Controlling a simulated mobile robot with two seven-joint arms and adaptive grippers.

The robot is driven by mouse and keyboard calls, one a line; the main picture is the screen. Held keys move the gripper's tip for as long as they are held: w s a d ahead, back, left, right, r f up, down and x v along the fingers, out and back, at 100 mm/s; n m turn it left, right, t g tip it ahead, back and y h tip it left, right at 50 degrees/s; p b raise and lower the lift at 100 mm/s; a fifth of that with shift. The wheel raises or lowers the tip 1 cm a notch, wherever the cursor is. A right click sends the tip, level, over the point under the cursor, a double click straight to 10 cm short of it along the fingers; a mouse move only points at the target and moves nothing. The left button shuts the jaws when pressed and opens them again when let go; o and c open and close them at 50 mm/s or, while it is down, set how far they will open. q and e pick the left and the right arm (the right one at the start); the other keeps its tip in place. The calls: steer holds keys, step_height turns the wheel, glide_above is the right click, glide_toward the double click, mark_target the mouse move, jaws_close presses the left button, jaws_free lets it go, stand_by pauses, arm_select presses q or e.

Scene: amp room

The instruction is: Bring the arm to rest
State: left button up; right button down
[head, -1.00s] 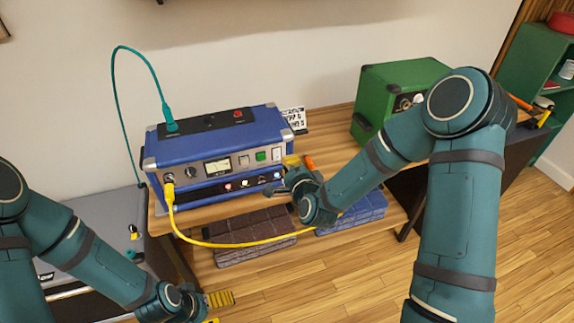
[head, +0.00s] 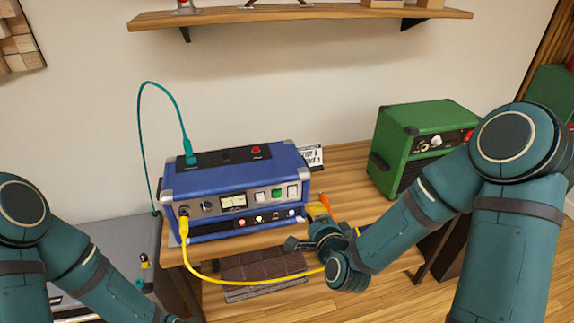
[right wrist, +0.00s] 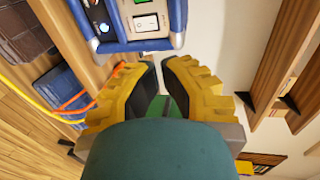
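My right arm (head: 420,220) comes in from the right. Its gripper (head: 318,209) hovers in front of the right end of the blue amplifier (head: 236,183), apart from it. In the right wrist view the yellow-backed fingers (right wrist: 159,75) with black pads stand a small gap apart, with nothing held between them. My left arm (head: 70,255) is at the lower left; its gripper is below the frame edge and hidden.
A yellow cable (head: 225,281) runs from the blue amplifier's front. A teal cable (head: 141,115) is plugged in on top. A green amplifier (head: 416,145) stands at right on the wooden bench (head: 345,165). A wall shelf (head: 300,15) hangs above. A grey case (head: 100,245) sits at left.

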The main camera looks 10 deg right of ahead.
steer(key=s+a+f+n+g+y, duration=0.1)
steer(key=s+a+f+n+g, duration=0.3)
steer(key=s+f+n+g, duration=0.3)
steer(key=s+a+f+n+g+y, duration=0.2)
steer(key=s+a+f+n+g, duration=0.2)
steer(key=f, duration=1.1)
steer(key=s+n+g, duration=0.3)
steer(key=s+n, duration=0.1)
steer(key=s, duration=0.2)
steer(key=shift+s+n, duration=0.3)
steer(key=shift+n, duration=0.1)
